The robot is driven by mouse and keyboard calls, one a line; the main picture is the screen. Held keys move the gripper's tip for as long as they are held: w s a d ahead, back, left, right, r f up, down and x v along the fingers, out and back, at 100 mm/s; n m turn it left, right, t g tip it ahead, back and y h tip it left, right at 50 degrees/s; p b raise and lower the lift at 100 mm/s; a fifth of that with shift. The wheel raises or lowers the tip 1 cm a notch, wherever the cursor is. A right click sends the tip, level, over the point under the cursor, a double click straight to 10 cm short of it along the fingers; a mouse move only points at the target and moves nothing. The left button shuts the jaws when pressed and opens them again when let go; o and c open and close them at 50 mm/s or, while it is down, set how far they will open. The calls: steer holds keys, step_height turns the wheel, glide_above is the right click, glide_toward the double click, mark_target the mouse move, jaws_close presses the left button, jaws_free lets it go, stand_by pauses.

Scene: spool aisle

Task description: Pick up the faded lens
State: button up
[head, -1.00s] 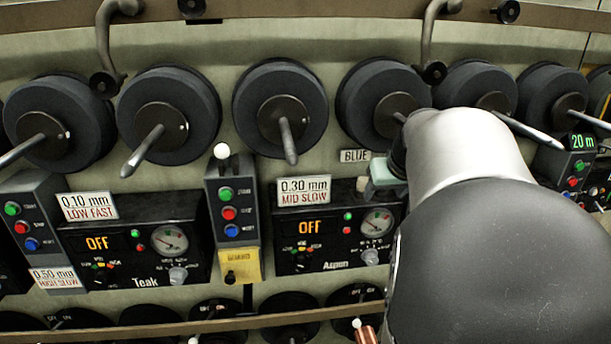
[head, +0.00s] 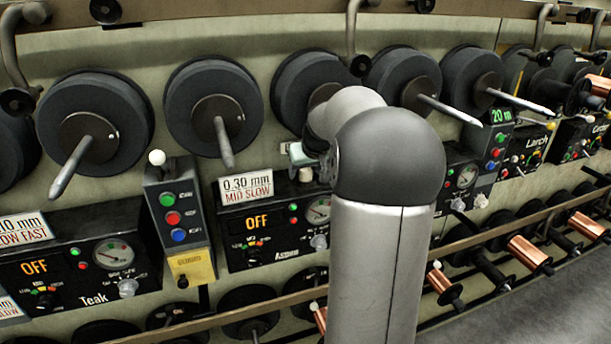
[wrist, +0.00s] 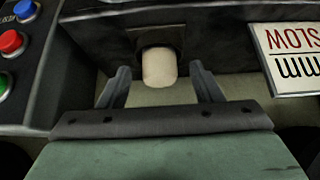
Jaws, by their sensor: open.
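The faded lens, a pale cream rounded cap (wrist: 158,68), sticks out from a dark mount on the edge of the Aspen panel. It also shows small in the head view (head: 305,174), just below the pale green body of my gripper. My gripper (wrist: 162,88) is open, with one dark finger on each side of the lens in the wrist picture. A gap shows between the lens and each finger. I cannot tell how deep the fingertips reach. In the head view my arm hides most of the gripper.
The Aspen panel (head: 262,243) carries a "0.30 mm MID SLOW" sign (head: 246,188). A button box (head: 178,213) with a white knob stands left of it. Black spools (head: 213,108) with protruding spindles line the wall above. A rail (head: 170,332) and copper spools (head: 530,254) lie below.

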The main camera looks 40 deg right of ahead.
steer(key=shift+f, duration=0.1)
steer(key=shift+c, duration=0.3)
steer(key=c, duration=1)
